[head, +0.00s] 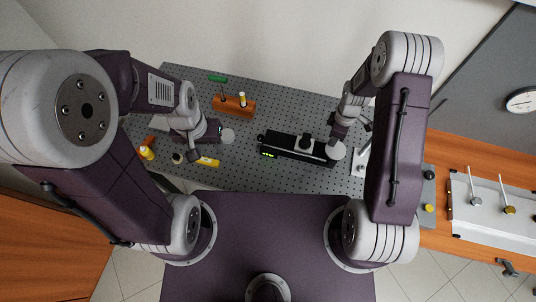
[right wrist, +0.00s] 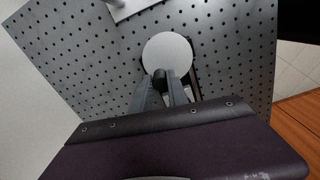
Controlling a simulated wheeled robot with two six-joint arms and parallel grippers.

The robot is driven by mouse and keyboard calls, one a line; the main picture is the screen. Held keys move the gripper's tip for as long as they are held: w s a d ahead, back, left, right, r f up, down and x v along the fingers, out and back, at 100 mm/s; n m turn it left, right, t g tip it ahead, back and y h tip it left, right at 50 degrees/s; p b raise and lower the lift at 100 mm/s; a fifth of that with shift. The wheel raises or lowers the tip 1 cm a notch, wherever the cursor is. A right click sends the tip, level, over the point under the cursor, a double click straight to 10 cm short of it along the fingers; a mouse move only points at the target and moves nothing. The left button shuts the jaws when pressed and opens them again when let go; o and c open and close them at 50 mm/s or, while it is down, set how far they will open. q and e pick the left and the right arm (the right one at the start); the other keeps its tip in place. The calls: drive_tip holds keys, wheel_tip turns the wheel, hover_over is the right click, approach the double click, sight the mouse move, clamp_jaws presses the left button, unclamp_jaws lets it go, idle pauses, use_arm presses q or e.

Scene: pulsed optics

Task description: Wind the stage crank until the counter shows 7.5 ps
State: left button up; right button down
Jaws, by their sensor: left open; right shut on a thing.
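The black delay stage (head: 290,147) lies on the perforated board. Its counter (head: 268,153) glows green at the left end, but its digits are too small to read. The pale round crank disc (head: 336,150) is at the stage's right end; it also shows in the right wrist view (right wrist: 168,52). My right gripper (right wrist: 161,84) is shut on the dark crank knob (right wrist: 160,76), with a finger on each side of it. My left gripper (head: 194,155) is open and empty over the left part of the board, well away from the stage.
The perforated board (head: 290,110) has free room behind the stage. An orange holder (head: 234,105) stands at the back left. Yellow items (head: 208,162) lie near my left gripper. A white plate (head: 361,158) is right of the crank.

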drive_tip(key=n, duration=0.3)
drive_tip(key=s+a+n, duration=0.1)
drive_tip(key=shift+n, duration=0.4)
drive_tip(key=shift+s+n, duration=0.1)
drive_tip(key=shift+n, duration=0.6)
drive_tip(key=n, duration=0.3)
drive_tip(key=shift+s+a, duration=0.2)
drive_tip(key=shift+s, duration=0.15)
drive_tip(key=c, duration=0.6)
unclamp_jaws()
